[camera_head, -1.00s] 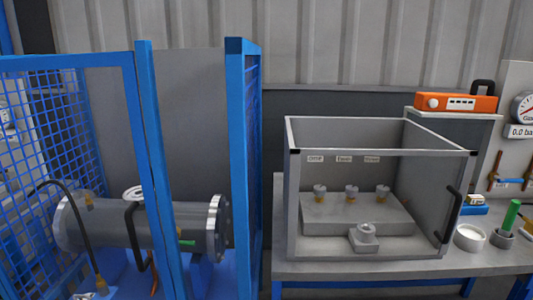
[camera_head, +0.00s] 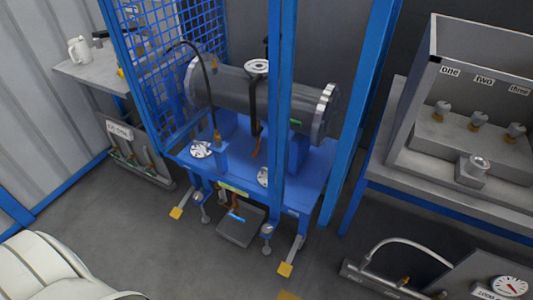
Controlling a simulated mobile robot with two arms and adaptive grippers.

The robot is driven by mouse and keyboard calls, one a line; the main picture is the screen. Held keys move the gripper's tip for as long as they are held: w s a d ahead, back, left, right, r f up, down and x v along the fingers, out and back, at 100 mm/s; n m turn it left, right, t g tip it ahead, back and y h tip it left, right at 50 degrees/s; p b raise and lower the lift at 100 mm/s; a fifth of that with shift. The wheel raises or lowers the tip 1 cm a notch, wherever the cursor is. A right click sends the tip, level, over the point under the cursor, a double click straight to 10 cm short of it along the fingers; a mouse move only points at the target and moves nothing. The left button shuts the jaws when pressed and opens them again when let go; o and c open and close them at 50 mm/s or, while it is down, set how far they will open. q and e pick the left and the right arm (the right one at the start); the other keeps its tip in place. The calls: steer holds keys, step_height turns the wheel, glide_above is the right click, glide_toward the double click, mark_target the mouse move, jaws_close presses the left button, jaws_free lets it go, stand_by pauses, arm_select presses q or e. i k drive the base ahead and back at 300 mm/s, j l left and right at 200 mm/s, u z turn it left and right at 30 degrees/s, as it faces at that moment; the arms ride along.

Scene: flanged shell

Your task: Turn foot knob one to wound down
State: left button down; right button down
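A grey flanged shell (camera_head: 255,95) lies on a blue stand (camera_head: 313,170) inside a blue frame. At the stand's front feet are two small grey knobs on stems: a left foot knob (camera_head: 198,197) and a right foot knob (camera_head: 267,230). I cannot read which one is foot knob one, nor how far either is wound. Yellow pads (camera_head: 285,269) lie at the ends of the stand's feet. Neither of my grippers is in view.
A grey box with a lit blue strip (camera_head: 240,226) sits on the floor between the foot knobs. The open-front case (camera_head: 415,130) stands on a bench at right. A gauge panel (camera_head: 510,286) is at lower right. Grey floor (camera_head: 130,225) is clear in front at left.

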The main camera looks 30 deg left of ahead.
mark_target(198, 197)
steer(key=k+j+u, duration=0.1)
steer(key=u, duration=1.35)
steer(key=i+j, duration=0.1)
